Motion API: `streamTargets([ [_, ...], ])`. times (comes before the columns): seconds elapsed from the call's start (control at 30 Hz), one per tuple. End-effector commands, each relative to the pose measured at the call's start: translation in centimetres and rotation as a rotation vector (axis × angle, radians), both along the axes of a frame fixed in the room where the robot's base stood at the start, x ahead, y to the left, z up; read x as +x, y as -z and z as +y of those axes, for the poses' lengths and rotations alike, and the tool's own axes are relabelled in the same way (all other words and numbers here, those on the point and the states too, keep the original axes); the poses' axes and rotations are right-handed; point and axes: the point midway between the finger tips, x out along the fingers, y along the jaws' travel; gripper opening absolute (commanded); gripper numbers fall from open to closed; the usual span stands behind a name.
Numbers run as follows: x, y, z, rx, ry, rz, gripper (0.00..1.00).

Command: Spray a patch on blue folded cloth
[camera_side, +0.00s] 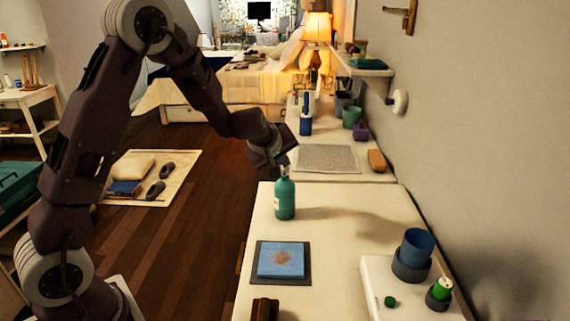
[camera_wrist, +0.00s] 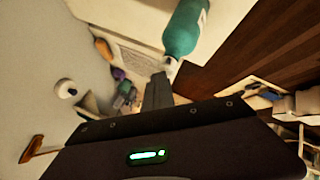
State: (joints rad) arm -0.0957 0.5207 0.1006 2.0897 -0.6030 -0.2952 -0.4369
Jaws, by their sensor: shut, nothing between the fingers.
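A teal spray bottle (camera_side: 285,199) with a pale label stands upright on the near white table. My gripper (camera_side: 284,168) is shut and empty, right at the bottle's top; I cannot tell if they touch. In the wrist view, the bottle (camera_wrist: 184,30) shows beyond the shut fingertips (camera_wrist: 160,78), its top end close to them. The blue folded cloth (camera_side: 270,271) lies flat on a dark square mat (camera_side: 258,278), nearer than the bottle. A brownish patch (camera_side: 283,257) marks the middle of the cloth. The cloth is not clear in the wrist view.
A white tray (camera_side: 376,277) at the right holds a blue cup (camera_side: 418,245), a green-topped jar (camera_side: 442,289) and a small green ball (camera_side: 390,301). A dark brown block (camera_side: 265,309) lies at the front edge. The table between bottle and tray is clear.

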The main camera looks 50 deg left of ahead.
Motion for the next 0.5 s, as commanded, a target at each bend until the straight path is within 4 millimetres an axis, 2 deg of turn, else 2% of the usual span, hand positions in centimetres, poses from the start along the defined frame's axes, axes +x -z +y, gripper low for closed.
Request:
streamTargets([
  [0.07,-0.2,0.4,-0.1,-0.004,0.001,0.012,0.0],
  [0.5,-0.3,-0.6,-0.1,-0.003,0.001,0.01,0.0],
])
